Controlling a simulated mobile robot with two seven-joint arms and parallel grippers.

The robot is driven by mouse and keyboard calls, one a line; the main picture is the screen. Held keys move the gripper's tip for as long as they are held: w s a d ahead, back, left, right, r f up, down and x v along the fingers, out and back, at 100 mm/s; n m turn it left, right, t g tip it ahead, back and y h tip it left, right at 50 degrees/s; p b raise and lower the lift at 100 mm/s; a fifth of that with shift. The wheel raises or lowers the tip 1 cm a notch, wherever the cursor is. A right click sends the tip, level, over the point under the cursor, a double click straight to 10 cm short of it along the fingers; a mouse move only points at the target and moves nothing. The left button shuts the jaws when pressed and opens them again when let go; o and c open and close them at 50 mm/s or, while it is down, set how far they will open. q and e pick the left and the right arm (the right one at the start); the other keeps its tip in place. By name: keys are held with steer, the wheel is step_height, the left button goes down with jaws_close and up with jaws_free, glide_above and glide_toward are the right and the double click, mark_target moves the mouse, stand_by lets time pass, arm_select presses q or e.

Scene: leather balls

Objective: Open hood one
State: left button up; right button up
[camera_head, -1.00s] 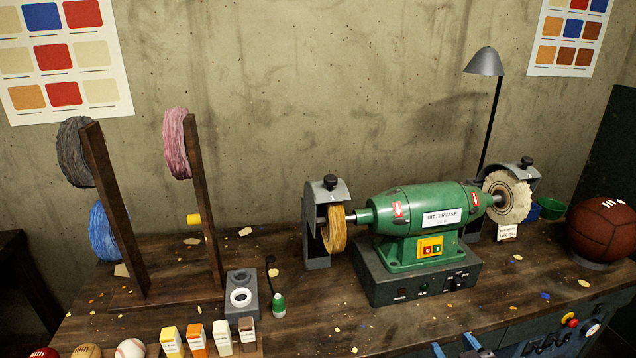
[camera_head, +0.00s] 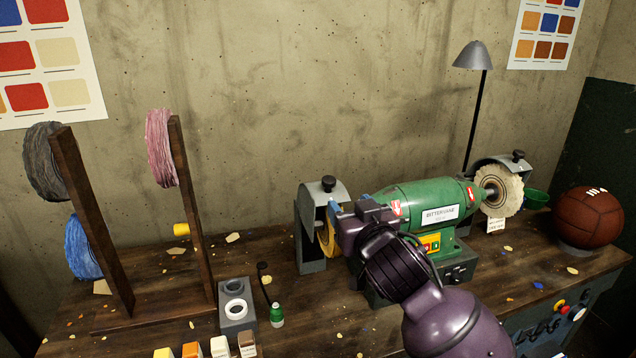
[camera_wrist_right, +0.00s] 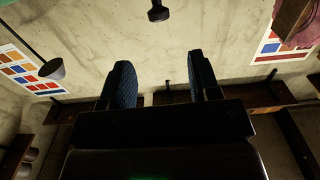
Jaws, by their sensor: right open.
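A grey hood (camera_head: 323,194) with a black knob (camera_head: 328,183) on top stands over the yellow wheel (camera_head: 324,240) at the left end of the green grinder (camera_head: 425,205). A second grey hood (camera_head: 497,160) with a black knob (camera_head: 518,155) is behind the pale cloth wheel (camera_head: 497,190) at the right end. I see no number on either hood. My right gripper (camera_head: 347,204) is open beside the left hood, hiding part of its wheel. In the right wrist view its two blue-padded fingers (camera_wrist_right: 160,82) are apart and empty, with a black knob (camera_wrist_right: 158,11) beyond them. My left gripper is not in view.
A wooden rack (camera_head: 184,200) with colored rolls stands at the left. A lamp (camera_head: 473,56) rises behind the grinder. A brown ball (camera_head: 588,217) sits at the right.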

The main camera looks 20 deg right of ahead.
mark_target(331, 182)
steer(key=w, duration=1)
steer(key=shift+w+a, duration=0.1)
steer(key=shift+w, duration=0.3)
jaws_close()
